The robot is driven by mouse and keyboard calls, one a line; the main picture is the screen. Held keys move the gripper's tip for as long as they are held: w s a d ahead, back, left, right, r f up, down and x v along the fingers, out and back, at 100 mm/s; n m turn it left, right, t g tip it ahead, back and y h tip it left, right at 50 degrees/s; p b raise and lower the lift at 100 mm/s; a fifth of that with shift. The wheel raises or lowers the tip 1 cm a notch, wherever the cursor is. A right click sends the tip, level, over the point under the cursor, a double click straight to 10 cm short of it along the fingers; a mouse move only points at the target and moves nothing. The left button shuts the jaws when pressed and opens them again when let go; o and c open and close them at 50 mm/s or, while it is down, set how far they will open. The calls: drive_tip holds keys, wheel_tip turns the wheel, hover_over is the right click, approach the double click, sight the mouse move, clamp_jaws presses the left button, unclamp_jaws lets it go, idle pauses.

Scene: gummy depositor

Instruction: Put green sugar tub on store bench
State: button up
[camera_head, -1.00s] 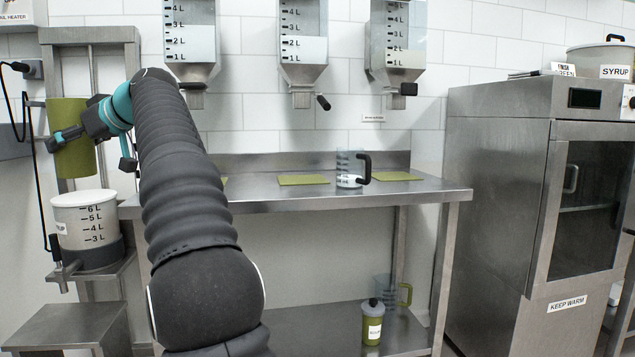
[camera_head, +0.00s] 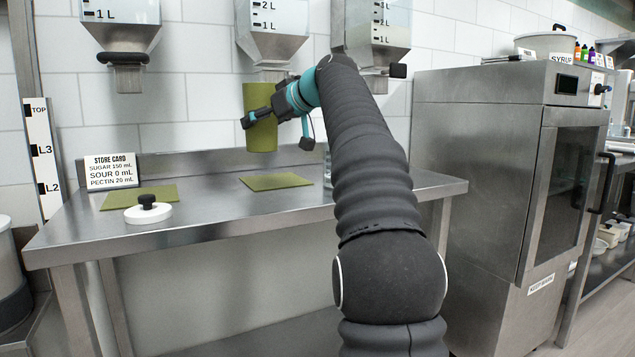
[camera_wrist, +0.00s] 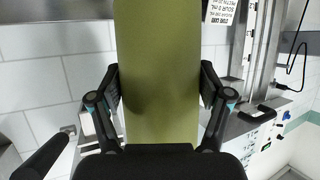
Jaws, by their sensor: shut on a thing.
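The green sugar tub (camera_head: 261,118) is a tall olive-green cylinder, held in the air above the store bench. My gripper (camera_head: 250,119) is shut on its side. In the wrist view the tub (camera_wrist: 158,75) fills the middle, between the two fingers of my gripper (camera_wrist: 160,100). The store bench (camera_head: 225,212) is a steel table with a low back edge. Flat green mats lie on it: one at the left (camera_head: 120,200) and one near the middle (camera_head: 275,182), below and a little right of the tub. The tub's underside is clear of the bench top.
Steel-bottomed dispensers (camera_head: 270,40) hang on the wall close above the tub. A white lid with a black knob (camera_head: 148,210) lies at the bench's front left. A store card (camera_head: 111,171) stands at the back left. My arm partly hides a clear jug (camera_head: 328,170). A steel warming cabinet (camera_head: 480,170) stands at right.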

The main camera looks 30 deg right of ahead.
drive_tip(key=shift+w+d, duration=0.15)
drive_tip(key=shift+d, duration=0.1)
drive_tip(key=shift+s+a+f+b, duration=0.2)
drive_tip(key=shift+a+f+b, duration=1.2)
drive_tip(key=shift+a+f, duration=1.3)
drive_tip(key=shift+s+a+f+b, duration=0.2)
drive_tip(key=shift+a+f+b, duration=1.15)
drive_tip(key=shift+a+f, duration=1.3)
drive_tip(key=shift+d+f, duration=0.1)
drive_tip(key=shift+f, duration=0.2)
drive_tip(key=o, duration=1.6)
drive_tip(key=shift+o, duration=0.2)
drive_tip(key=shift+r, duration=0.15)
drive_tip(key=shift+s+d+r, duration=0.1)
drive_tip(key=shift+s+r, duration=0.05)
drive_tip(key=shift+s, duration=0.05)
drive_tip(key=v, duration=1.1)
drive_tip(key=shift+s, duration=0.25)
